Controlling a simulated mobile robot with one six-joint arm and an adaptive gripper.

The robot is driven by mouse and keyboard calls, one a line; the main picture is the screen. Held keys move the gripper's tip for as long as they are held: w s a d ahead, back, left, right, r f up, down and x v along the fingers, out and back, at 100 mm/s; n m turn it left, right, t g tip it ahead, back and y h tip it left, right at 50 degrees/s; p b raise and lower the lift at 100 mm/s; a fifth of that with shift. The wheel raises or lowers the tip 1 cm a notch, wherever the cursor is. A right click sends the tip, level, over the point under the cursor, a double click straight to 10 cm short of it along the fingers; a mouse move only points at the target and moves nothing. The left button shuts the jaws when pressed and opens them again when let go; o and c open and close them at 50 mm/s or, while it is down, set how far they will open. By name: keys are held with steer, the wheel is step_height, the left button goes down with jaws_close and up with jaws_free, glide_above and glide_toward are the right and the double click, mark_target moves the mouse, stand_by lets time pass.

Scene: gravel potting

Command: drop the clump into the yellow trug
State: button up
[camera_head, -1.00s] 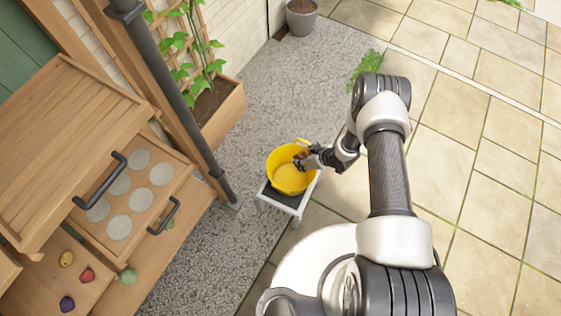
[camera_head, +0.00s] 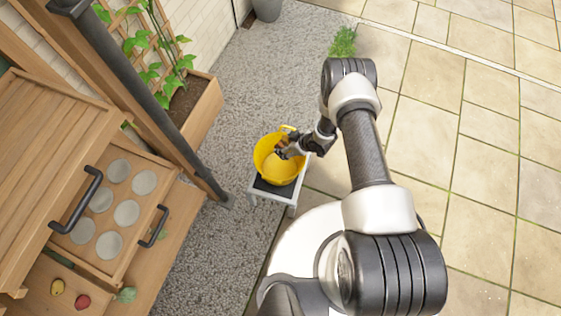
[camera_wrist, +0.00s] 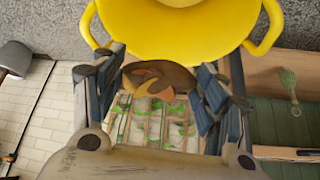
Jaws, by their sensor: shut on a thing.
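The yellow trug (camera_head: 266,165) stands upright on a small stool, and its rim and handles also show at the top of the wrist view (camera_wrist: 180,40). My gripper (camera_head: 283,151) reaches in over the trug's upper right rim. In the wrist view its two fingers (camera_wrist: 160,82) are closed on the clump (camera_wrist: 158,76), a brown lump with orange and yellowish leaf-like patches. The clump is small and unclear in the head view, partly hidden by the fingers. Whether it touches the trug I cannot tell.
The stool (camera_head: 270,187) stands on grey gravel. A wooden cabinet with an open drawer (camera_head: 125,241) and black handles is at the left. A planter (camera_head: 204,113) with a climbing plant is behind it, beside a dark post. Paving lies clear on the right.

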steer(key=o, duration=1.1)
steer(key=shift+r, duration=0.15)
steer(key=v, duration=1.2)
steer(key=shift+w, duration=0.1)
